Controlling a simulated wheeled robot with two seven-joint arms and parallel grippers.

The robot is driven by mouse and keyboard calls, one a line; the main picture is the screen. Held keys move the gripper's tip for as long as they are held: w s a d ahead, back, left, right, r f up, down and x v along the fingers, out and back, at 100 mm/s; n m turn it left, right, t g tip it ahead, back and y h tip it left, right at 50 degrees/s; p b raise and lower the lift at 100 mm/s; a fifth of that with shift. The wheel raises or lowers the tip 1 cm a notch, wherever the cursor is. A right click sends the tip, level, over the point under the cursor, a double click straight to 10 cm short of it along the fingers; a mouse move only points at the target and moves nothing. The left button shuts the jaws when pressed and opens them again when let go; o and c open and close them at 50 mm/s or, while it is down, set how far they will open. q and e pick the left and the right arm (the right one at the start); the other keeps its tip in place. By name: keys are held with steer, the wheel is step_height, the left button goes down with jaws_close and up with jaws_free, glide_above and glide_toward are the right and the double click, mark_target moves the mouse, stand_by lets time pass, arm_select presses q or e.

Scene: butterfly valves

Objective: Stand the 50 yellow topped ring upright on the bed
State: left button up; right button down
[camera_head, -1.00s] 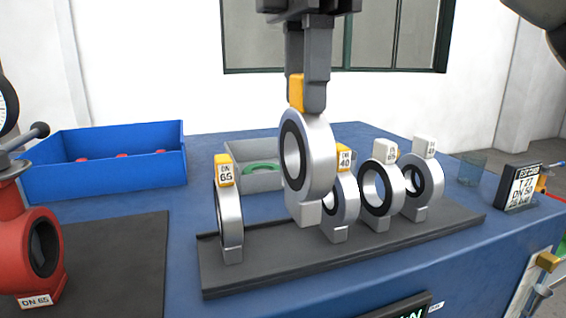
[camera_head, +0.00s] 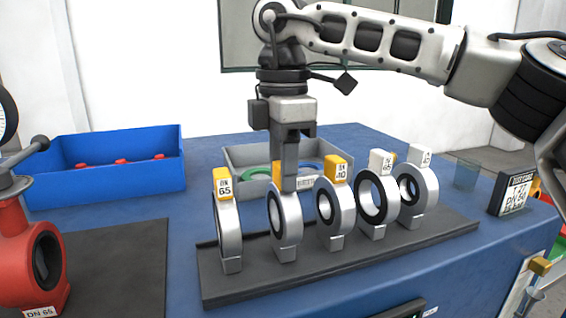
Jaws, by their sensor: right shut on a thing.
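The held ring (camera_head: 294,222) is a silver ring with a dark inner liner. It stands upright on the dark bed (camera_head: 330,273), its foot apparently touching the bed, between two other rings. My right gripper (camera_head: 289,182) reaches down from above and is shut on the ring's top. My left gripper is not in view.
Left of it is the yellow-topped DN 65 ring (camera_head: 222,225); right are the yellow-topped DN 40 ring (camera_head: 347,215) and white-topped rings (camera_head: 363,203) (camera_head: 430,190). A blue crate (camera_head: 110,186), grey bin (camera_head: 236,158), red valve (camera_head: 25,290) and small display (camera_head: 503,195) surround them.

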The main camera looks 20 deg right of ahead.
steer(key=shift+f, duration=0.1)
steer(key=c, duration=1)
jaws_free()
step_height(320, 180, up, 12)
steer(key=shift+r, duration=0.15)
